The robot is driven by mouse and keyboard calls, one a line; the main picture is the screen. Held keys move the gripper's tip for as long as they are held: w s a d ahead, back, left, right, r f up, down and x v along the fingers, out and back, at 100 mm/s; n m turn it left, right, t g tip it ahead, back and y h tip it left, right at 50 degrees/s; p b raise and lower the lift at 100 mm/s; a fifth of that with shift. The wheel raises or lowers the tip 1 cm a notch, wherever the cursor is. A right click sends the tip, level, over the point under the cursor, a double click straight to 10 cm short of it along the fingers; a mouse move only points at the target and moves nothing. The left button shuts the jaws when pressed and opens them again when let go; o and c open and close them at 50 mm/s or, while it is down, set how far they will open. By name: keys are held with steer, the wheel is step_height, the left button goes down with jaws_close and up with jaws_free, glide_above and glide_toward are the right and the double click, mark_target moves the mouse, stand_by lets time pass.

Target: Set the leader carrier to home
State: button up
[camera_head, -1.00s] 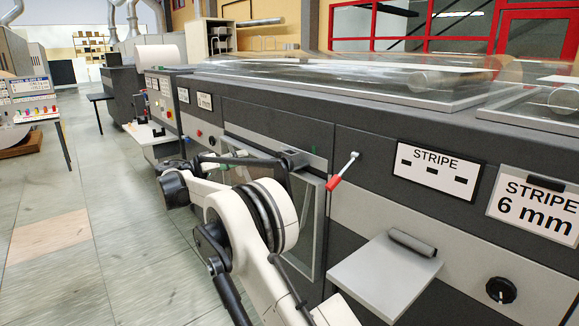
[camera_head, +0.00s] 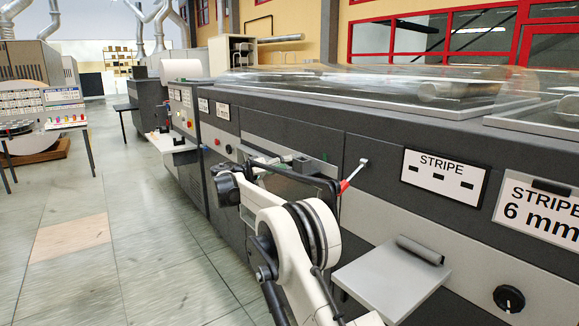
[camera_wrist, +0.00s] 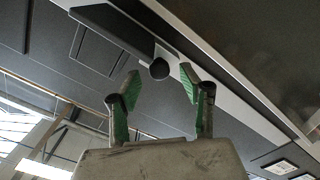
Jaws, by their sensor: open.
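In the wrist view my gripper (camera_wrist: 160,84) is open, its two green-padded fingers apart with nothing between the pads that I can see held. A round dark knob (camera_wrist: 160,69) shows just beyond the gap between the fingertips. It sits by the end of a dark bar (camera_wrist: 112,27) next to a pale strip; this looks like the leader carrier, though no label shows. In the head view a small grey block (camera_head: 301,164), likely the same carrier, is at the pale rail on the machine front. My arm partly hides this area. Contact cannot be told.
A red-handled lever (camera_head: 353,175) is right of the grey block. A "STRIPE" sign (camera_head: 444,178), a black dial (camera_head: 508,298) and a grey shelf (camera_head: 391,281) are further right on the machine. The floor (camera_head: 140,260) at left is open.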

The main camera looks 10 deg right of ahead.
steer(key=shift+x, duration=1.3)
jaws_close()
